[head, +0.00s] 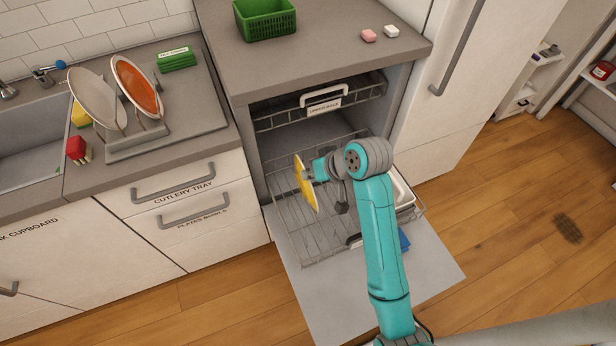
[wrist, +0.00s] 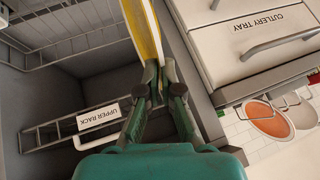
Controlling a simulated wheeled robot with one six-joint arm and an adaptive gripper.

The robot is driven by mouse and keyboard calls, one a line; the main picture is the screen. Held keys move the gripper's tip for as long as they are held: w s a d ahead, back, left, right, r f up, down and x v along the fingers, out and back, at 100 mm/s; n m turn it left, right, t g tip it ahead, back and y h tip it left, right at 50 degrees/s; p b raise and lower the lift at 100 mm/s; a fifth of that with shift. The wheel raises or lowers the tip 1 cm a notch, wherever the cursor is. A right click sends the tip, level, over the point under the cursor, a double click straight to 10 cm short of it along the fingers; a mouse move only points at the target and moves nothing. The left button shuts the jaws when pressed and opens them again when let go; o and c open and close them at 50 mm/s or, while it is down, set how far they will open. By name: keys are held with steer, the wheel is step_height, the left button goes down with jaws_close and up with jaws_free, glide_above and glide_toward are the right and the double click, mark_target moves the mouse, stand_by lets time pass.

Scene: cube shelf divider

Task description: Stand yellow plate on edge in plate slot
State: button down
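The yellow plate (head: 304,186) is upright, nearly edge-on, above the left part of the dishwasher's pulled-out lower rack (head: 322,242). My gripper (head: 311,176) is shut on its right side in the head view. In the wrist view, the plate (wrist: 143,28) runs up from between the fingertips (wrist: 152,82). Whether the plate touches the rack is hard to tell. A rack on the counter (head: 133,147) holds a pale plate (head: 92,94) and an orange plate (head: 135,85), both on edge. Which slot is the plate slot cannot be told.
The dishwasher door (head: 440,268) lies open over the floor. The upper rack (head: 270,121) is inside, above the lower one. A white dish (head: 402,190) and a blue item (head: 404,240) are at the lower rack's right. The cutlery drawer (head: 172,192) stands left of the opening.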

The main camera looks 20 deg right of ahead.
steer(key=shift+d+f, duration=0.1)
steer(key=shift+f, duration=7.6)
steer(key=shift+f, duration=0.55)
steer(key=c, duration=1.6)
jaws_free()
steer(key=shift+o, duration=0.2)
steer(key=o, duration=0.6)
steer(key=shift+c, duration=0.2)
steer(key=shift+f, duration=0.1)
steer(key=shift+r, duration=4.05)
